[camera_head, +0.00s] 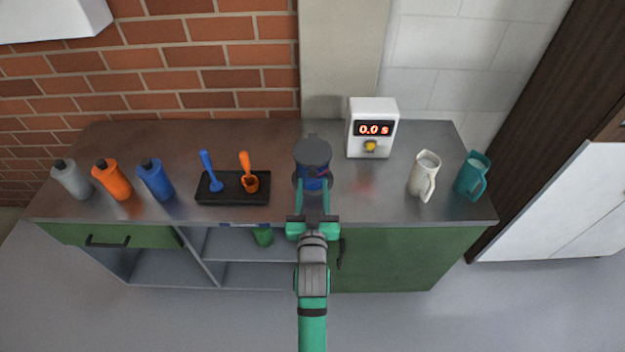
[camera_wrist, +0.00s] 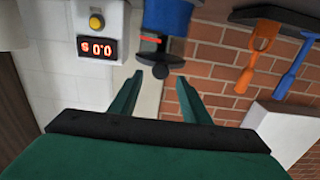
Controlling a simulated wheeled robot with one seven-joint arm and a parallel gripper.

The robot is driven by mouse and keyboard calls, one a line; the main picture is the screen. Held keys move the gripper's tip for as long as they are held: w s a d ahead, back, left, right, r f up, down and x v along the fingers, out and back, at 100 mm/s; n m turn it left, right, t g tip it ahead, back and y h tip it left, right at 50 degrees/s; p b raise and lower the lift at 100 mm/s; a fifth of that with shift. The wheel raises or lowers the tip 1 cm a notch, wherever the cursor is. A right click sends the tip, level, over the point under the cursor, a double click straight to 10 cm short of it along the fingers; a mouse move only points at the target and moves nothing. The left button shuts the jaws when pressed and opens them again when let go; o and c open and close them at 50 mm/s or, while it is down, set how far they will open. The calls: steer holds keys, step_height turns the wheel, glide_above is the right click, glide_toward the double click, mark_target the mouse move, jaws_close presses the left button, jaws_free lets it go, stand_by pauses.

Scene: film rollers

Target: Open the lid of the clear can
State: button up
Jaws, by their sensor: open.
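The can (camera_head: 314,183) stands upright on the counter just left of the timer, with a dark grey lid (camera_head: 312,150) on top. Its body shows blue, and I cannot tell how clear it is. In the upside-down wrist view the blue can (camera_wrist: 168,15) is at the top, with its dark lid (camera_wrist: 163,58) hanging below it in the picture. My gripper (camera_head: 313,184) is open and empty, in front of the can. In the wrist view the fingertips (camera_wrist: 160,80) are spread near the lid. I cannot tell whether they touch it.
A white timer (camera_head: 371,112) reading 0.0 s stands behind right. A white jug (camera_head: 424,177) and teal jug (camera_head: 472,177) are at right. A black tray (camera_head: 232,199) with blue and orange scoops is left, and grey, orange and blue bottles (camera_head: 155,180) stand farther left.

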mark_target(313, 175)
steer(key=shift+w, duration=1.65)
